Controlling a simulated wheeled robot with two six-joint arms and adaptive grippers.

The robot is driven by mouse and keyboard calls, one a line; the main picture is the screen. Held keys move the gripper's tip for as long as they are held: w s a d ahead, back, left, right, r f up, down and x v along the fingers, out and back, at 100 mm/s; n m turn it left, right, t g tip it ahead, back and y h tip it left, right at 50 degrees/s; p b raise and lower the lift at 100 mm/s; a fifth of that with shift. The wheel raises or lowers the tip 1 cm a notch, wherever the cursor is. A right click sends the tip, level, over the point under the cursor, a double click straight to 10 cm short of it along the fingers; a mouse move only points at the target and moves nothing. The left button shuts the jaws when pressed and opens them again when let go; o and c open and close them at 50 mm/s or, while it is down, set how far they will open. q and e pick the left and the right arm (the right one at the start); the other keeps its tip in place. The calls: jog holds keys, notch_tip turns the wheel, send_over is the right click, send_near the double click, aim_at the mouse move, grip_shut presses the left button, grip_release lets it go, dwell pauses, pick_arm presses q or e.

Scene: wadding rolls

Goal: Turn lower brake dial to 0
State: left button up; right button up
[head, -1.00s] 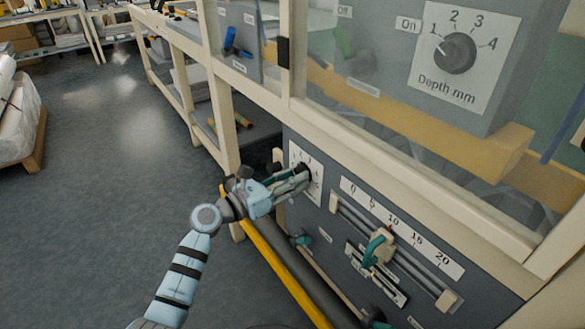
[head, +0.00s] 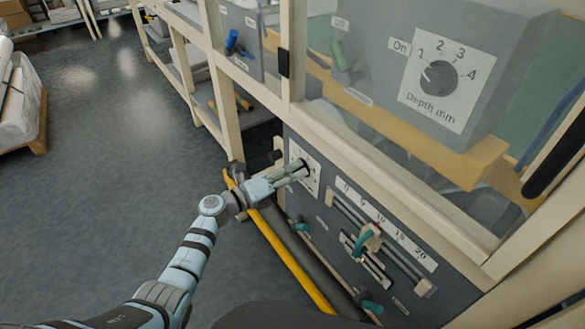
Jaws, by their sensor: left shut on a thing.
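The lower brake dial (head: 302,167) sits on a white plate (head: 306,175) at the upper left of the grey lower panel. The gripper covers part of the plate, so I cannot read the dial's setting. My left gripper (head: 300,169) reaches in from the left and is shut on the dial. My right gripper is not in view.
Right of the dial is a slider scale (head: 386,222) marked up to 20, with a teal-handled slider (head: 367,240). The depth dial (head: 439,77) is above, behind a clear guard. Floor at left is open.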

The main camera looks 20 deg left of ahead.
pick_arm(q)
jog(key=shift+n+p, duration=0.35)
jog(key=shift+n, duration=0.25)
jog(key=o, duration=1.2)
jog(key=shift+c, duration=0.2)
jog(key=v, duration=1.2)
